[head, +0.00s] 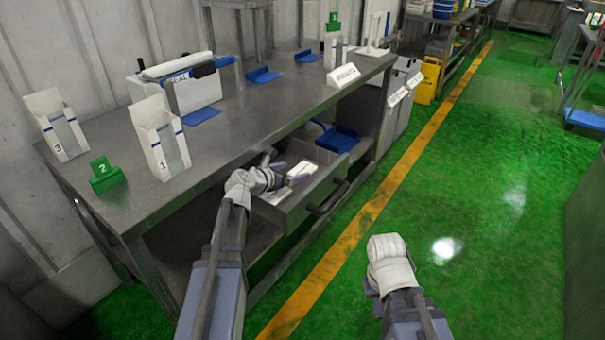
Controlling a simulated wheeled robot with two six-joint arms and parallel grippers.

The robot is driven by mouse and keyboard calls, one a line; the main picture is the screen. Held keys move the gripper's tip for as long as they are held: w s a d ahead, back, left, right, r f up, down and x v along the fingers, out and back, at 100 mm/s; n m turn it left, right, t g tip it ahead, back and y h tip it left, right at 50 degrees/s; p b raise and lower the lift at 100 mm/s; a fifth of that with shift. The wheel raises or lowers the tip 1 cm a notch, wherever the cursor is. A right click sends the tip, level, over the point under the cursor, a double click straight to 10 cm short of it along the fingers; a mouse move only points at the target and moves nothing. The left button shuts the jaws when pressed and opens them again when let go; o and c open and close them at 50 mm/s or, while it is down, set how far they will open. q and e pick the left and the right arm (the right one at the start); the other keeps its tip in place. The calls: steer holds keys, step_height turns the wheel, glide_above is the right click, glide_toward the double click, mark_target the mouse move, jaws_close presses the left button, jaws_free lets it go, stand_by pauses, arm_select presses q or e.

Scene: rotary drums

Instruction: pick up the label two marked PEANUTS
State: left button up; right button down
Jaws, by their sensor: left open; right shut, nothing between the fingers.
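No lettering reading PEANUTS is legible, so I cannot tell which piece is that label. A white label-like piece (301,171) lies in the open drawer (293,210) under the steel table. My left gripper (275,167) is over the drawer, open, with its fingers just left of the white piece; I cannot tell if they touch it. A green block marked 2 (105,174) stands at the table's near left. My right gripper (376,302) is low over the green floor, away from the table; its fingers are mostly hidden behind its white-covered wrist.
The steel table (250,115) carries white holders marked 1 (161,140) and 3 (57,125), a white box (187,88), blue pieces and a white sign (343,76). A blue tray (337,138) sits beyond the drawer. The floor (480,200) at right is clear.

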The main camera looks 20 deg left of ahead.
mark_target(307, 166)
arm_select(q)
steer(key=shift+b+x, duration=0.95)
steer(key=shift+x, duration=2.6)
steer(key=shift+s+d+r, duration=0.1)
steer(key=shift+d+r, duration=0.05)
steer(key=shift+r, duration=0.15)
steer(key=c, duration=1.3)
